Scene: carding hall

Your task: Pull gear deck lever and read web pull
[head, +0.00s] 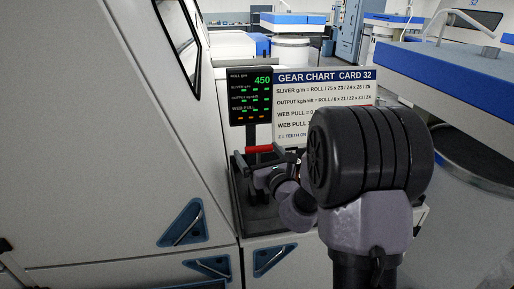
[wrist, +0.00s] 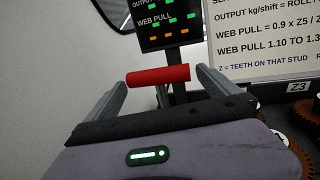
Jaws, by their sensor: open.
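The gear deck lever has a red cylindrical handle (head: 264,149), and in the wrist view the red handle (wrist: 158,76) lies between the two fingers of my gripper (wrist: 160,82). My gripper also shows in the head view (head: 264,170), just below and in front of the handle. The fingers are apart, with the handle near their tips. I cannot tell whether either finger touches it. The black display (head: 250,97) reads "ROLL g/m 450" in green. Its sliver, output and web pull rows show only green and orange dashes.
A white gear chart card (head: 300,96) stands right of the display, partly hidden by my arm. Brown gears (wrist: 296,145) show at the right in the wrist view. A large pale machine housing (head: 100,130) fills the left. Blue-topped machines (head: 450,70) stand at the right.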

